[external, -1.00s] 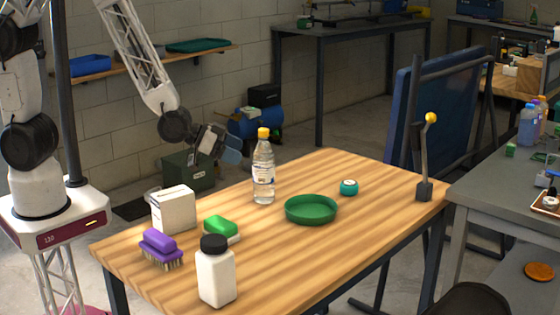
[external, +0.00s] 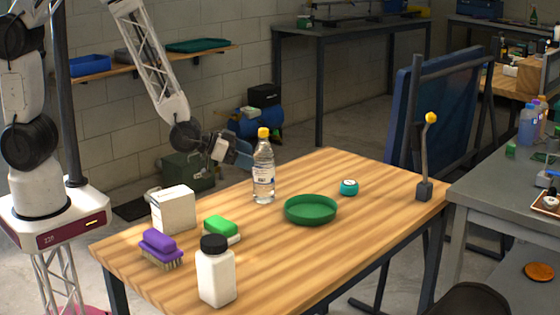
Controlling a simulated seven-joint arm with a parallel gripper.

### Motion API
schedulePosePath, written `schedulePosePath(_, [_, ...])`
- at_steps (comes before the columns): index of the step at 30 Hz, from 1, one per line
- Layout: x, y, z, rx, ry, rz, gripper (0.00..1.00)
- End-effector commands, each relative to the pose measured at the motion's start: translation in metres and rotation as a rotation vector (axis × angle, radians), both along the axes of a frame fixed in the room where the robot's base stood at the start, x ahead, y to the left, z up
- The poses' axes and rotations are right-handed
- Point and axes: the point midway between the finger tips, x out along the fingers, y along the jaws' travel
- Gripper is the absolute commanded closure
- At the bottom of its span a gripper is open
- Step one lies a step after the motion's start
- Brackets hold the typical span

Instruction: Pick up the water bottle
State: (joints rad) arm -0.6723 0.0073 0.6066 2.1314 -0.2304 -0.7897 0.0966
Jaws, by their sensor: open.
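The water bottle (external: 263,172) is clear with a yellow cap and a pale label. It stands upright on the wooden table (external: 340,260), near its far left edge. My gripper (external: 247,153) is open and level with the upper part of the bottle, just to its left in the external view. The bottle's upper part overlaps the fingertips in the picture, so I cannot tell whether they touch it or whether the bottle is between them.
A green dish (external: 311,210) and a teal round item (external: 349,188) sit right of the bottle. A white box (external: 174,210), a green sponge (external: 221,228), a purple brush (external: 160,248) and a white black-capped bottle (external: 216,275) stand nearer. A yellow-knobbed lever (external: 425,165) rises at the right corner.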

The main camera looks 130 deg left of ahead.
Motion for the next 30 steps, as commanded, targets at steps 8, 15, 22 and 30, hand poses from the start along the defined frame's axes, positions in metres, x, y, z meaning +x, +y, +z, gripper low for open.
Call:
schedulePosePath(8, [0.005,0.006,-0.003,0.0,0.0,0.0,0.05])
schedulePosePath(15, [0.005,0.005,-0.003,0.0,0.0,0.0,0.05])
schedulePosePath(22, [0.008,0.01,-0.006,-0.001,0.001,0.0,0.05])
schedulePosePath(30, [0.018,0.024,-0.016,-0.002,0.001,0.0,0.05])
